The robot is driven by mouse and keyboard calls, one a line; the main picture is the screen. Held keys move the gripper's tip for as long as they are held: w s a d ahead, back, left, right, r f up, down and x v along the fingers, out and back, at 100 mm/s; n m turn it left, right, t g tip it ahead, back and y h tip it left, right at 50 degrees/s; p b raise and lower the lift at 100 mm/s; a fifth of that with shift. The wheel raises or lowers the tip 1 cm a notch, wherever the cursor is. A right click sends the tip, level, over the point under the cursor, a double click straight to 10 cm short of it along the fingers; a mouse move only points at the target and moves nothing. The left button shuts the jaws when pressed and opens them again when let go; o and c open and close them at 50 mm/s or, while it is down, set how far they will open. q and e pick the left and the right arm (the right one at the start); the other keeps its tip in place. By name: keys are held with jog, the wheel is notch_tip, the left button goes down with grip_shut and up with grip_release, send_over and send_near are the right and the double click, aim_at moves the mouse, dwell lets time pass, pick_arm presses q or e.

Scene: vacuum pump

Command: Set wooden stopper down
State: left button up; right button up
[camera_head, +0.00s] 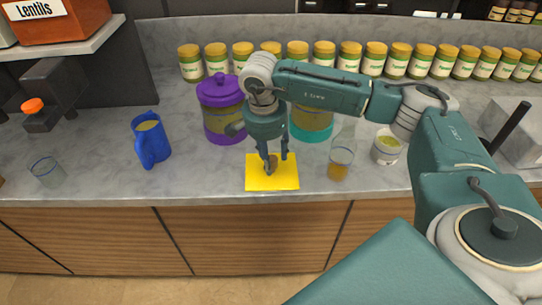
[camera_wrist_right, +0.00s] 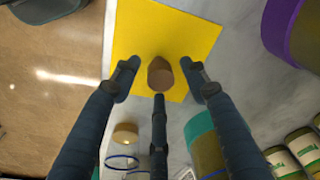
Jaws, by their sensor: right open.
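The wooden stopper (camera_head: 272,164) is a small brown piece on the yellow square mat (camera_head: 287,182) at the counter's front. In the wrist view the stopper (camera_wrist_right: 160,75) stands out against the yellow mat (camera_wrist_right: 178,31), between my right gripper's three dark fingers. My right gripper (camera_head: 277,158) points down just over the mat, fingers spread open around the stopper. In the wrist view, gaps show between the stopper and the two side fingertips; the third finger ends close to it. My left gripper is in neither view.
Behind my right gripper stand a purple-lidded jar (camera_head: 223,118) and a teal-based jar (camera_head: 312,125). A glass of amber liquid (camera_head: 340,165) and a small pot (camera_head: 386,150) stand right of the mat. A blue pitcher (camera_head: 151,140) and an empty glass (camera_head: 47,173) stand left, with bare counter between.

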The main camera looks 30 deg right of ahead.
jog(key=shift+a+r, duration=0.1)
jog(key=shift+r, duration=0.45)
notch_tip(320, 180, up, 11)
jog(key=a+b, duration=0.1)
jog(key=b, duration=0.2)
jog(key=shift+s+a, duration=0.15)
jog(key=shift+s, duration=0.1)
